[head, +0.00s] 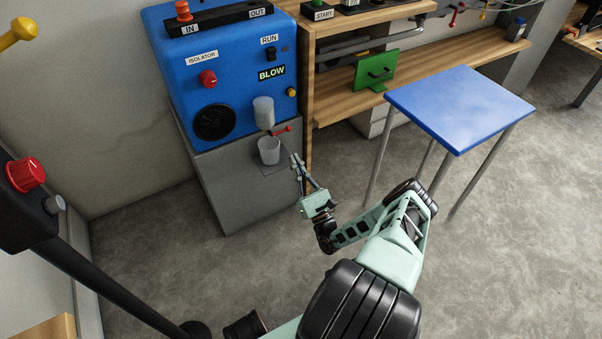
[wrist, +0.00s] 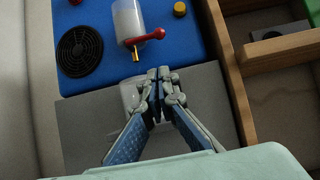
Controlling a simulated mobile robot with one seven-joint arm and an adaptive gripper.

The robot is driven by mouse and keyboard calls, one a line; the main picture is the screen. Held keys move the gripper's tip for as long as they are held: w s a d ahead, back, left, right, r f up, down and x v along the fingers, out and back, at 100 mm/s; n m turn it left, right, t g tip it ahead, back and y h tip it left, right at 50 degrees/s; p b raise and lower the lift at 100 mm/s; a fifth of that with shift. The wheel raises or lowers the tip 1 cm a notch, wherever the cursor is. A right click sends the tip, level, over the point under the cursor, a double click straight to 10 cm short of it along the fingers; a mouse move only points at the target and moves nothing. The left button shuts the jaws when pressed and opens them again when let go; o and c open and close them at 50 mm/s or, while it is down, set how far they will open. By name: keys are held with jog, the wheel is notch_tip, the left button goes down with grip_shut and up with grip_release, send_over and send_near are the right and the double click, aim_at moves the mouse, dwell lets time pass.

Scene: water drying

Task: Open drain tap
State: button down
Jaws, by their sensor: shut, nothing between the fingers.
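The drain tap has a red lever handle (head: 281,131) below a clear cylindrical bowl (head: 263,112) on the front of the blue machine (head: 228,83). In the wrist view the red handle (wrist: 145,38) lies across the bowl's lower end, with a brass outlet (wrist: 135,55) under it. A clear cup (head: 269,151) stands on the grey ledge below the outlet. My gripper (head: 295,158) is shut and empty, to the right of the cup and a little below the handle. In the wrist view my fingertips (wrist: 159,74) are just below and right of the handle, apart from it, partly covering the cup.
The machine carries a red isolator knob (head: 208,78), a black round grille (head: 214,122) and a yellow knob (head: 291,92). A wooden bench (head: 340,95) adjoins on the right. A blue-topped table (head: 460,105) stands farther right. Floor around my arm is clear.

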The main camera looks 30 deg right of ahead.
aim_at(281, 132)
jog(key=w+r, duration=0.3)
jog(key=r, duration=0.2)
jog(key=shift+w+r+b, duration=0.25)
jog(key=shift+r+b, duration=0.1)
jog(key=shift+r, duration=0.05)
jog(key=shift+n, duration=0.4)
jog(key=shift+r+n+y+p, duration=0.1)
jog(key=shift+n+y+p, duration=0.25)
jog(key=shift+n+y, duration=0.45)
